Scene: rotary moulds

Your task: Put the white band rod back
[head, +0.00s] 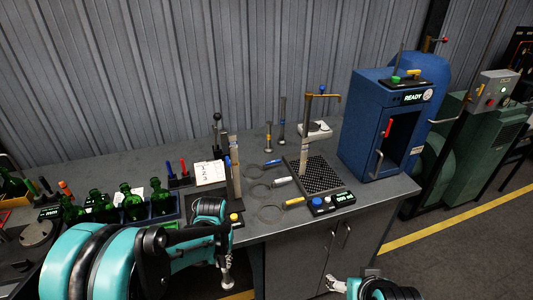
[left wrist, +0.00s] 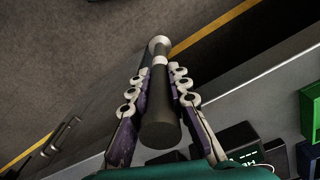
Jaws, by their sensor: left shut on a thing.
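The white band rod (left wrist: 160,105) is a dark rod with a white band and a flared pale far end. My left gripper (left wrist: 160,75) is shut on it, one finger on each side, in the left wrist view. In the head view my left gripper (head: 224,256) is beyond the bench's front edge, with the rod's lower end (head: 228,281) hanging below it. A yellow band rod (head: 269,138) and a blue band rod (head: 282,122) stand upright at the back of the bench. My right gripper (head: 337,284) is at the bottom edge; its opening is unclear.
Ring tools with blue, white and yellow handles (head: 294,202) lie on the bench (head: 365,215). A black grate (head: 320,178) with a tap stands beside them. A blue cabinet (head: 365,120) marked READY is at right. Green bottles (head: 133,205) stand at left.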

